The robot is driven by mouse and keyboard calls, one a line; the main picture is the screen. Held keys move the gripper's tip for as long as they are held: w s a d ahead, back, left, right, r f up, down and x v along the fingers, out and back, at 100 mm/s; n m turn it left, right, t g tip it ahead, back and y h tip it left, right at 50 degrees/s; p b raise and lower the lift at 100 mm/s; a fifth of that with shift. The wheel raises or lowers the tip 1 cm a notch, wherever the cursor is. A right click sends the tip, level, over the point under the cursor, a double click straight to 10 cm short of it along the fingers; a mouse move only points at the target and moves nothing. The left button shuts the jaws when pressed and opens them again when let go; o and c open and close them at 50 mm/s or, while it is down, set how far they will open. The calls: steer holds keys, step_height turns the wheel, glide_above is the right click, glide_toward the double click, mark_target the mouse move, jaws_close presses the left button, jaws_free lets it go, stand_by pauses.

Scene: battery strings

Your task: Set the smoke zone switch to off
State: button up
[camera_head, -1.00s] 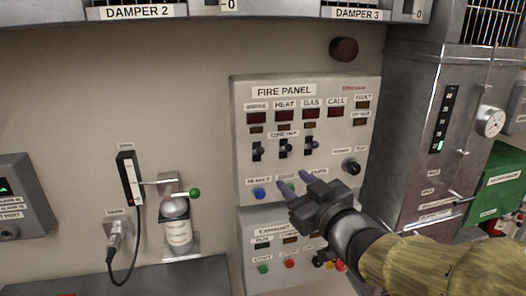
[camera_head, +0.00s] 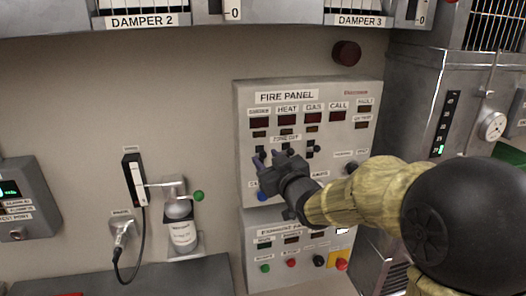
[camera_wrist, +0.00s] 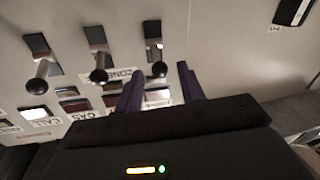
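The fire panel (camera_head: 350,180) is on the wall, with a row of zone switches under red displays. The smoke zone switch (camera_wrist: 159,69) is the rightmost of three black ball-ended levers in the wrist view, where the panel looks upside down. All three levers lean much alike there. My gripper (camera_head: 267,157) is in front of the panel at the smoke switch. In the wrist view its two fingers (camera_wrist: 160,88) are apart, one on each side of the smoke lever's ball; I cannot tell whether they touch it. My gripper partly hides the switch in the head view.
The heat lever (camera_wrist: 98,76) stands close beside the left finger, with the gas lever (camera_wrist: 37,85) beyond it. A lower panel with coloured buttons (camera_head: 291,263) is below.

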mark_target(265, 157)
steer(key=shift+p+x, duration=0.4)
steer(key=shift+x, duration=1.15)
steer(key=shift+c, duration=0.5)
jaws_close()
